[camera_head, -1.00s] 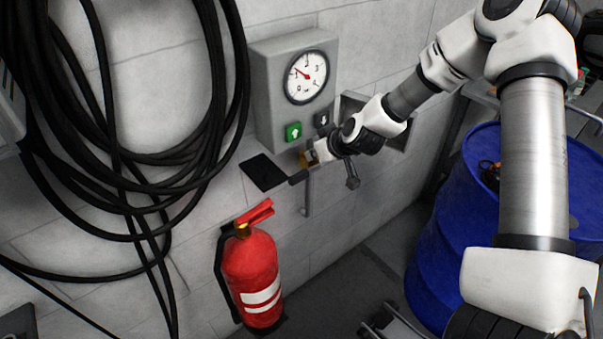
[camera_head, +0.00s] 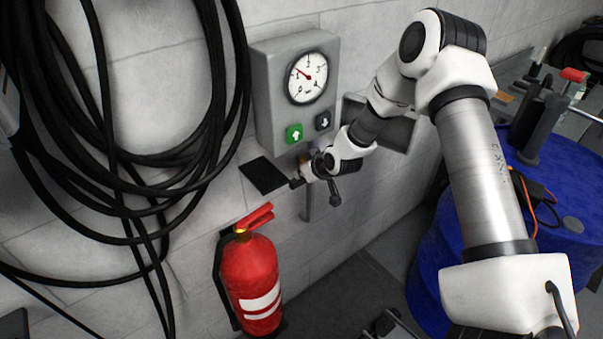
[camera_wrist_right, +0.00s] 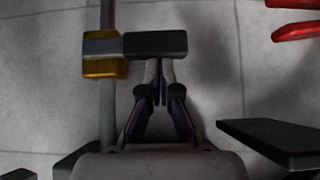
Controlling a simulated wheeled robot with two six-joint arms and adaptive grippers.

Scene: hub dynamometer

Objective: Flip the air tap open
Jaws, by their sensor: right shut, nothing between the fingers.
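The air tap shows in the right wrist view as a brass body (camera_wrist_right: 101,68) on a grey vertical pipe (camera_wrist_right: 107,130). Its black lever (camera_wrist_right: 156,43) sticks out sideways, across the pipe. My right gripper (camera_wrist_right: 160,68) is shut and empty, its fingertips at the lever's edge; I cannot tell whether they touch it. In the head view my right gripper (camera_head: 312,172) is at the tap below the gauge box and hides most of it; the pipe (camera_head: 308,205) shows below. My left gripper is not in view.
A grey box with a gauge (camera_head: 307,78) and green button (camera_head: 294,133) is above the tap. A black ledge (camera_head: 263,175) is left of it. A red extinguisher (camera_head: 252,275) hangs below. Black hoses (camera_head: 120,190) hang at left; a blue drum (camera_head: 590,200) stands right.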

